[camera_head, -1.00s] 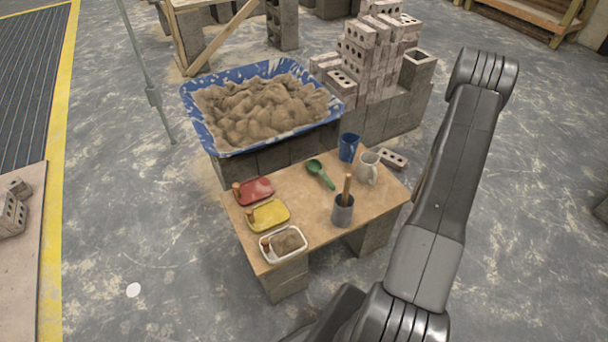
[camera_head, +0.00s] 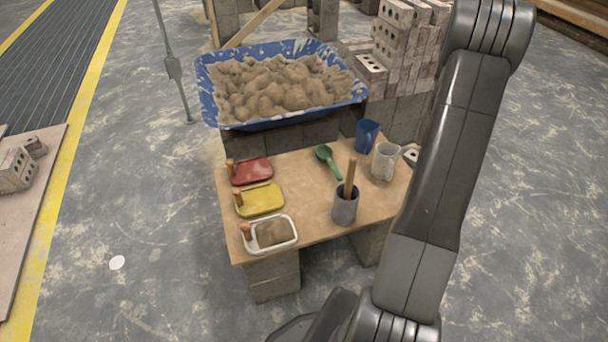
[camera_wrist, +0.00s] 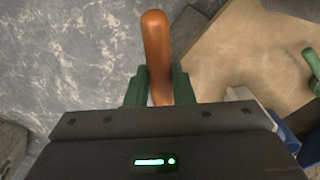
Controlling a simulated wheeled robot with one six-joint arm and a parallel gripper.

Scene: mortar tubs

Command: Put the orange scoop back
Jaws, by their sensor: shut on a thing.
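The orange scoop shows in the wrist view as a rounded orange handle (camera_wrist: 156,45) standing up between the green fingers of my gripper (camera_wrist: 159,82). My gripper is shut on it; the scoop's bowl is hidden. In the head view my gripper and the orange scoop are out of sight, and only my arm shows at the right. A green scoop (camera_head: 329,160) lies on the wooden tabletop (camera_head: 300,180); part of it also shows at the right edge of the wrist view (camera_wrist: 312,68).
The tabletop holds a blue mug (camera_head: 367,135), a pale mug (camera_head: 385,162), a grey pot (camera_head: 345,208) with a wooden handle in it, and red (camera_head: 252,172), yellow (camera_head: 260,201) and white (camera_head: 289,238) trays. A blue tub (camera_head: 212,105) of mortar stands behind. Bricks (camera_head: 397,45) are stacked behind right.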

